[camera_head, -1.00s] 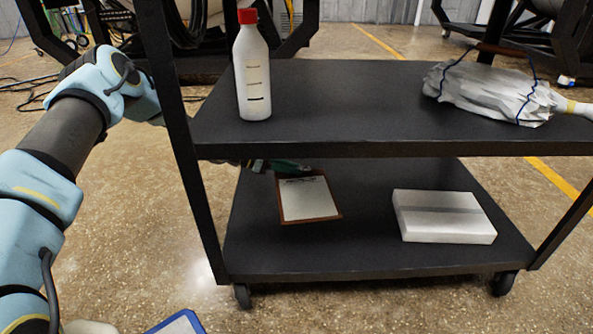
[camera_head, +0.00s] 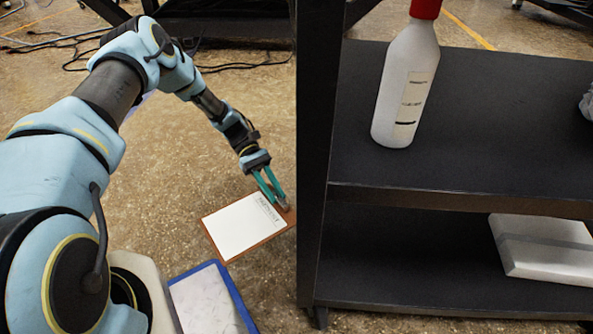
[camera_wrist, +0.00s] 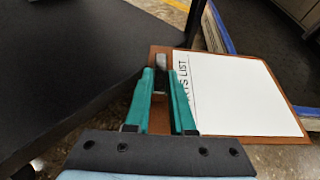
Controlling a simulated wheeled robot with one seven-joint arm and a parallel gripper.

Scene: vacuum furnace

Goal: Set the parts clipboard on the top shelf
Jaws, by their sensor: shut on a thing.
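The parts clipboard (camera_head: 243,228) is a brown board with a white sheet. It is held level in the air left of the cart in the head view. My gripper (camera_head: 275,187) is shut on its clip edge, with green fingers. In the wrist view the fingers (camera_wrist: 161,85) close at the metal clip of the clipboard (camera_wrist: 240,92), whose sheet reads "PARTS LIST" in part. The top shelf (camera_head: 480,125) of the black cart is to the right of the clipboard, behind a cart post.
A white bottle with a red cap (camera_head: 406,90) stands on the top shelf's left side. A white box (camera_head: 545,250) lies on the lower shelf. A black post (camera_head: 318,150) stands between the clipboard and the shelves. A blue-edged tray (camera_head: 212,300) is at the bottom.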

